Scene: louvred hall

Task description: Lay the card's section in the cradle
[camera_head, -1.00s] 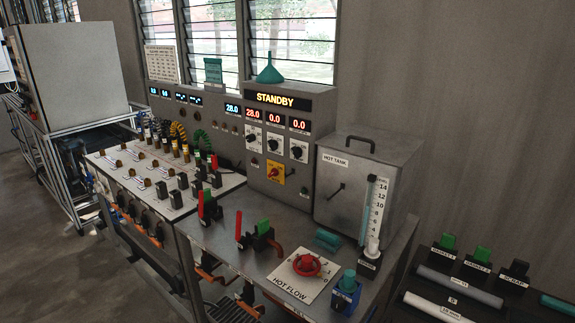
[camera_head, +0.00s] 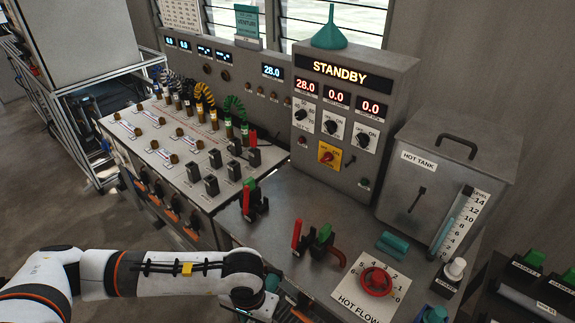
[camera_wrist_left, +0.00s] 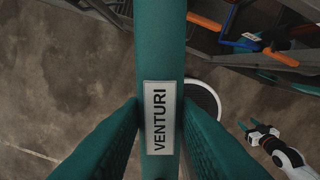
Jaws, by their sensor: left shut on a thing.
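A teal card (camera_head: 246,22) reading VENTURI stands on top of the instrument panel. My left gripper (camera_wrist_left: 160,125) is shut on the teal tube section (camera_wrist_left: 160,45), whose white label reads VENTURI. The tube runs between the two teal finger pads, with floor below it. In the head view my left arm reaches in from the left, low in front of the bench; the held section is not clear there. A black clamp with red and green levers (camera_head: 253,203) and a second such clamp (camera_head: 316,240) stand on the bench, possibly the cradle. My right gripper (camera_wrist_left: 260,133) shows open and empty in the wrist view.
The bench also holds a teal block (camera_head: 392,244), a red hot flow knob (camera_head: 375,280) and the hot tank (camera_head: 446,185). A dark rack (camera_head: 520,290) with tubes stands at right. The bench top (camera_head: 290,200) between clamps and panel is bare.

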